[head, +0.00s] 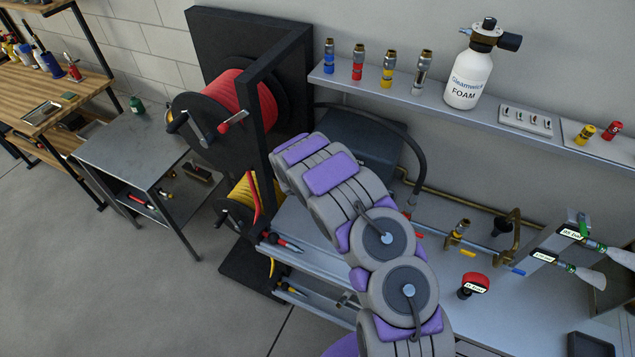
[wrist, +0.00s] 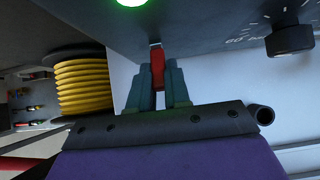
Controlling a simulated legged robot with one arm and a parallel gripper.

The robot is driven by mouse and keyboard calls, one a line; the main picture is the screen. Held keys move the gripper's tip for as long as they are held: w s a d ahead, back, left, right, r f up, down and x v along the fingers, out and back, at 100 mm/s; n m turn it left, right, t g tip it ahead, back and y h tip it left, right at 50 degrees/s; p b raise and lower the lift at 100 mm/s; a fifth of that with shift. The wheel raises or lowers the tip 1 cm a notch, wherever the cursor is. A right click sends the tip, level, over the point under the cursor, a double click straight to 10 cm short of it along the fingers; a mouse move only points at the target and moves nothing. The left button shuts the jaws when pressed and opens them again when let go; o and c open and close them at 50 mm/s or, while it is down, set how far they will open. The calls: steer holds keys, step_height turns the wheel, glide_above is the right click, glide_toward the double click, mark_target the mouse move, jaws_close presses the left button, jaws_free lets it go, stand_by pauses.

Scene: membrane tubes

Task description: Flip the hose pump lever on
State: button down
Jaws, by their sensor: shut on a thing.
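In the wrist view, a red lever (wrist: 157,62) sticks out below the edge of a dark grey pump housing (wrist: 205,25). My gripper (wrist: 158,78) has its two teal fingers shut on the lever, one on each side. A green light (wrist: 131,2) glows on the housing, and a black knob (wrist: 290,40) with a numbered dial sits to the right. In the head view, the dark pump box (head: 365,140) stands behind my arm, which hides my gripper and the lever.
A red hose reel (head: 235,105) and a yellow hose reel (head: 243,203) hang on a black frame left of my arm. A shelf (head: 435,100) holds several nozzles and a white foam bottle (head: 468,80). A metal bench (head: 540,320) with fittings lies right of my arm.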

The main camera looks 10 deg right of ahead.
steer(key=c, duration=1.1)
jaws_free()
steer(key=shift+w+a, duration=0.1)
steer(key=shift+w, duration=0.1)
steer(key=shift+s, duration=0.1)
steer(key=shift+s+r, duration=0.3)
steer(key=shift+r, duration=0.2)
steer(key=v, duration=1.6)
steer(key=shift+a+f, duration=0.1)
steer(key=shift+a, duration=0.2)
